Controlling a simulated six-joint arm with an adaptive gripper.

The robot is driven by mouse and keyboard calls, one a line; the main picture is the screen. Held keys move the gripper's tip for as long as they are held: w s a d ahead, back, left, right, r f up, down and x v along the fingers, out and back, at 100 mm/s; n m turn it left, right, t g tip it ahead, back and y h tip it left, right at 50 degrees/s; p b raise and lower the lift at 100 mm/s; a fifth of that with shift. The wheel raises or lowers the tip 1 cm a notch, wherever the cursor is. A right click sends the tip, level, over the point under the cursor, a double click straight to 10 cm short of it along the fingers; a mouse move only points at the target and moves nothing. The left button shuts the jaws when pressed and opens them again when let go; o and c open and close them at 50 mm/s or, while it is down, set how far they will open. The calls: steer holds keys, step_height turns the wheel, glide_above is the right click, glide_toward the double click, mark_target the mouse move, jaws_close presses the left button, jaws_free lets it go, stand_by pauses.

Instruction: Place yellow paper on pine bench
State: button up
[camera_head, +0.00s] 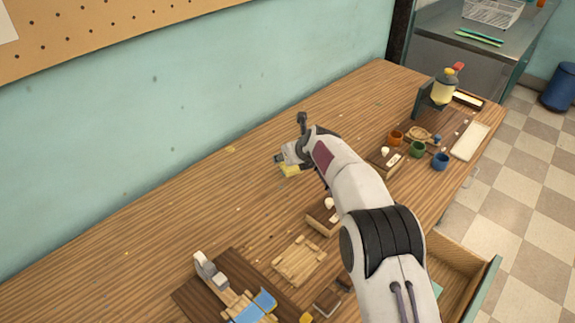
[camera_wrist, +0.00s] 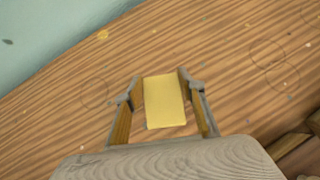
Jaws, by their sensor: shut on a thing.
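The yellow paper (camera_wrist: 165,104) is a flat rectangular piece between the two fingers of my gripper (camera_wrist: 160,84) in the wrist view. My gripper is shut on it by its side edges. In the head view the yellow paper (camera_head: 290,170) shows as a small patch at my gripper (camera_head: 283,161), partly hidden by it. The pine bench (camera_head: 190,205) is the long, striped brown wooden top under my arm. Its bare surface also fills much of the wrist view (camera_wrist: 60,125). I cannot tell whether the paper touches the bench.
The bench's left and middle stretch is clear up to the pale green wall (camera_head: 190,110). A light slatted wooden rack (camera_head: 299,261) and a dark tray with blue pieces lie at the front. Small cups, including a blue one (camera_head: 440,161), and a bottle (camera_head: 445,88) stand at the right.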

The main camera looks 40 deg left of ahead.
steer(key=shift+f, duration=1.9)
steer(key=shift+f, duration=0.1)
steer(key=o, duration=0.8)
steer(key=shift+r, duration=0.2)
steer(key=shift+s+d+r, duration=0.1)
steer(key=shift+d+r, duration=0.1)
steer(key=shift+r, duration=0.05)
steer(key=shift+v, duration=5.6)
